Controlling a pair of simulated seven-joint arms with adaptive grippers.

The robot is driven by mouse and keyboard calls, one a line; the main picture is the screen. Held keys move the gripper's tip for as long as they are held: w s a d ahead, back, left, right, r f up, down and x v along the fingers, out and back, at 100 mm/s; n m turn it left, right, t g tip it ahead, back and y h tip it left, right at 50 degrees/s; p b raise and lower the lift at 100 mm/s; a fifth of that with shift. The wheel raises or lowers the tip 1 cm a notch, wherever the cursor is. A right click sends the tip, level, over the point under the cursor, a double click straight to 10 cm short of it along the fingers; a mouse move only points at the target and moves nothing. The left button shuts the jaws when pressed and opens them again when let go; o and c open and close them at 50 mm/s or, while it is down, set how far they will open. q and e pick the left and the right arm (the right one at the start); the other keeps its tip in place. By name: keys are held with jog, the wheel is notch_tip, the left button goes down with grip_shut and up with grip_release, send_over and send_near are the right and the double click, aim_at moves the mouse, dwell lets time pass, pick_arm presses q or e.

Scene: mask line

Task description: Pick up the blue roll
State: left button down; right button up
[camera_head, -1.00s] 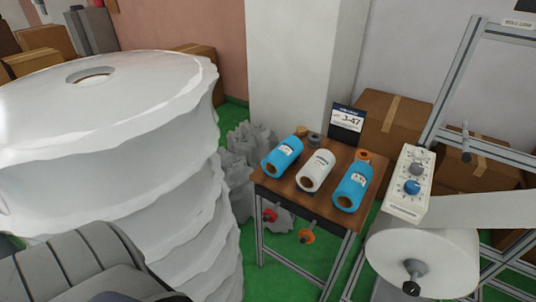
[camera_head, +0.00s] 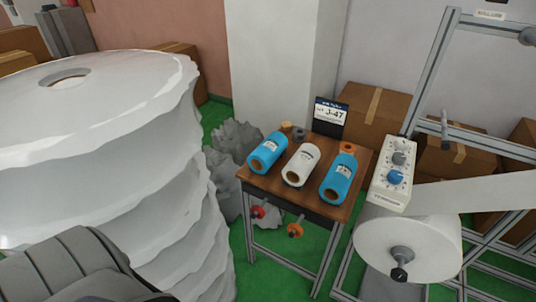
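Two blue rolls lie on a small wooden-topped table. One blue roll (camera_head: 267,152) is at the left and the other blue roll (camera_head: 339,178) is at the right, each with a white label and a brown core end facing me. A white roll (camera_head: 302,165) lies between them. The wooden table (camera_head: 318,208) has a dark sign (camera_head: 329,115) reading J-47 at its back. Neither of my grippers can be made out in this view. A grey segmented shape at the bottom left looks like part of my own body.
A tall stack of big white rolls (camera_head: 110,150) fills the left. A machine frame with a large white roll (camera_head: 430,248) and a control box (camera_head: 391,178) stands right of the table. Cardboard boxes (camera_head: 374,112) are behind. Green floor shows in front of the table.

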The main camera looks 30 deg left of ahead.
pick_arm(q)
grip_release()
jog(key=shift+w, duration=0.15)
dwell(0.6)
